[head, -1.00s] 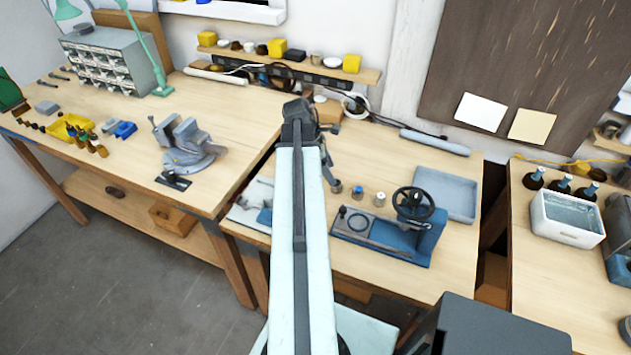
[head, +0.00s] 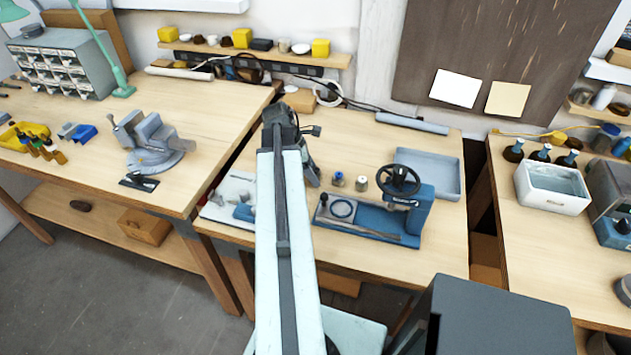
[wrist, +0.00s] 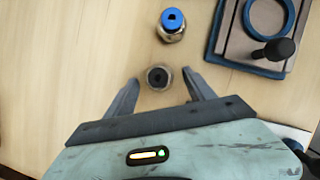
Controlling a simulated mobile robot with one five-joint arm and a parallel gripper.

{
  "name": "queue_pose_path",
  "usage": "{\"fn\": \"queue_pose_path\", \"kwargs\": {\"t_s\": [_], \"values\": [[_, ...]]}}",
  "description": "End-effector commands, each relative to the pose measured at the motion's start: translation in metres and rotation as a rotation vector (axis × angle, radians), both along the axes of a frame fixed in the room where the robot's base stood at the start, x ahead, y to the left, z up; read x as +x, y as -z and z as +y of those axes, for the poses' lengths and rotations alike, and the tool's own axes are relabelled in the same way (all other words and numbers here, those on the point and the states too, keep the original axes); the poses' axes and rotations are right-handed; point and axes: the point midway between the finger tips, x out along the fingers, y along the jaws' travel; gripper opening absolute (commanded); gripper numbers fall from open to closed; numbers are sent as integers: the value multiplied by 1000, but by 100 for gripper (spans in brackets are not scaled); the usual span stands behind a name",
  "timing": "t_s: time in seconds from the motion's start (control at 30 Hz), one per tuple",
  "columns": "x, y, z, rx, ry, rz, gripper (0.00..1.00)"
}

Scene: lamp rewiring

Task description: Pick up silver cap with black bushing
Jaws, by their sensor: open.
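The silver cap with the black bushing (wrist: 158,77) stands on the wooden bench in the wrist view. Its dark round centre faces up. My gripper (wrist: 161,80) is open, with one finger left of the cap and the other right of it. Neither finger visibly touches it. How high the fingers are above the bench is hard to tell. In the head view my arm end hides the cap. A silver cap with a blue top (wrist: 172,25) stands just beyond it; it also shows in the head view (head: 338,179).
A third, pale-topped cap (head: 361,183) stands right of the blue-topped one. A blue press with a black handwheel (head: 399,180) stands close on the right. A grey tray (head: 433,158) lies behind it. A vise (head: 152,140) is on the left bench.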

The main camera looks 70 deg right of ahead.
Motion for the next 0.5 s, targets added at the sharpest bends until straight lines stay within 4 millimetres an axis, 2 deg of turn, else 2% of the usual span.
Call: {"fn": "queue_pose_path", "kwargs": {"t_s": [0.17, 0.27, 0.4, 0.5], "values": [[0, 0, 0, 0, -1, 0, 63], [0, 0, 0, 0, -1, 0, 40], [0, 0, 0, 0, -1, 0, 2], [0, 0, 0, 0, -1, 0, 0]]}}
